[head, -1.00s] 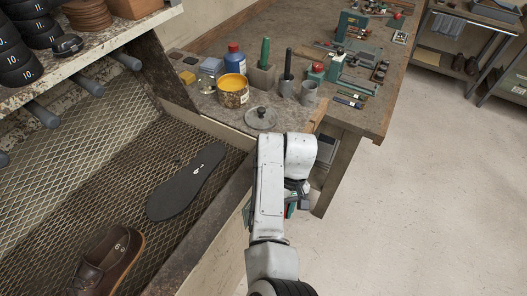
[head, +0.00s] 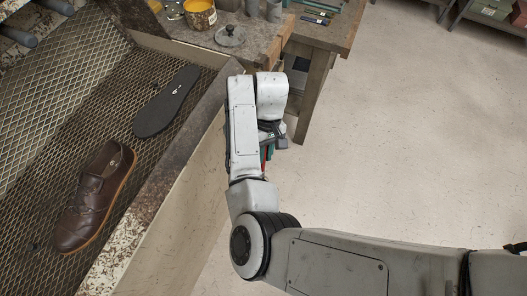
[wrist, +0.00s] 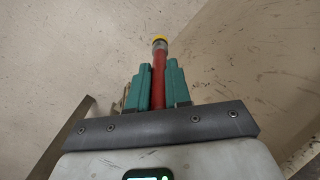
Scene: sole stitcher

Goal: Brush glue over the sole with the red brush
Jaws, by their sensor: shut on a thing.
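The brush points away from the gripper and has a yellow tip. In the head view my gripper (head: 268,150) hangs outside the bench's front rim, to the right of the sole, mostly hidden by my arm. A little red of the brush shows below the fingers. The open yellow glue pot (head: 200,14) stands on the worktop at the top.
A brown shoe (head: 96,197) lies on the mesh (head: 60,125) nearer than the sole. The bench's raised rim (head: 190,128) stands between my gripper and the sole. A round metal lid (head: 230,37) lies by the glue pot. Open floor (head: 400,140) is at right.

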